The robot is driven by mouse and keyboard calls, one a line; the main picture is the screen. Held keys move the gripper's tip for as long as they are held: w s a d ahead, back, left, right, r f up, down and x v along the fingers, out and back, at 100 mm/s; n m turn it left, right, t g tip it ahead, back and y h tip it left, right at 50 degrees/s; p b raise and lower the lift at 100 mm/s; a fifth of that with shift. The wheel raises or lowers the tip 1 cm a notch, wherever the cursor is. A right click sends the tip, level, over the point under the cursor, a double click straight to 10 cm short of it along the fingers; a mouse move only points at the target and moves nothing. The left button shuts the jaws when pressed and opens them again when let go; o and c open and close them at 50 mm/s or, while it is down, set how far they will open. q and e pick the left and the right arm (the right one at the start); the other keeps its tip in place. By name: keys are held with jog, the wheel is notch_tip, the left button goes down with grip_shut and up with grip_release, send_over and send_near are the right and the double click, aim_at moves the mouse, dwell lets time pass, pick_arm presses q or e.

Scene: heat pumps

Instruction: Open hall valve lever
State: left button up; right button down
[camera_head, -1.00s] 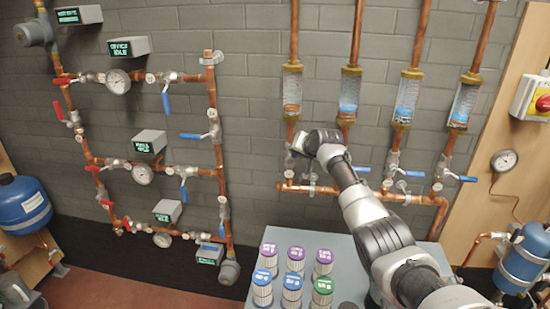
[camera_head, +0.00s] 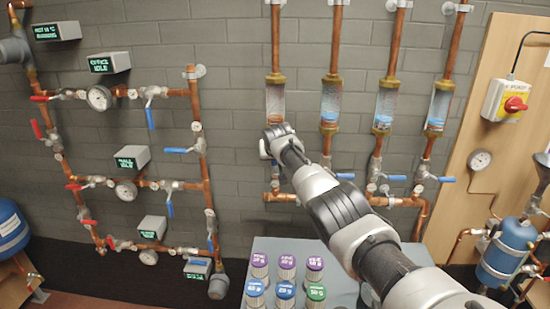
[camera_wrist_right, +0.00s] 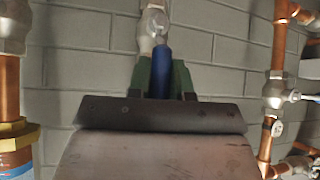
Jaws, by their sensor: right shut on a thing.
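The leftmost valve under the row of flow tubes is mostly hidden behind my right gripper (camera_head: 272,142) in the head view. In the right wrist view its blue lever (camera_wrist_right: 162,72) runs from the silver valve body (camera_wrist_right: 153,28) down between the green fingers. My right gripper (camera_wrist_right: 162,78) is shut on this lever. I cannot tell from a label whether this is the hall valve. A display that seems to read hall (camera_head: 131,158) hangs on the left pipe frame. My left gripper is not in view.
More blue-lever valves, one of them with a level lever (camera_head: 345,175), stand on the pipes to the right. Filter cartridges (camera_head: 285,290) stand on a grey surface (camera_head: 250,262) below my arm. Bare brick wall lies between the left pipe frame and the flow tubes.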

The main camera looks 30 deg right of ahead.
jog(key=shift+f, duration=0.15)
jog(key=c, duration=1)
grip_release()
jog(key=shift+w+a, duration=0.1)
jog(key=shift+c, duration=0.2)
jog(key=shift+r, duration=0.2)
jog(key=b+v, duration=0.2)
jog(key=v, duration=0.8)
jog(key=shift+s, duration=0.35)
jog(key=shift+a, duration=0.15)
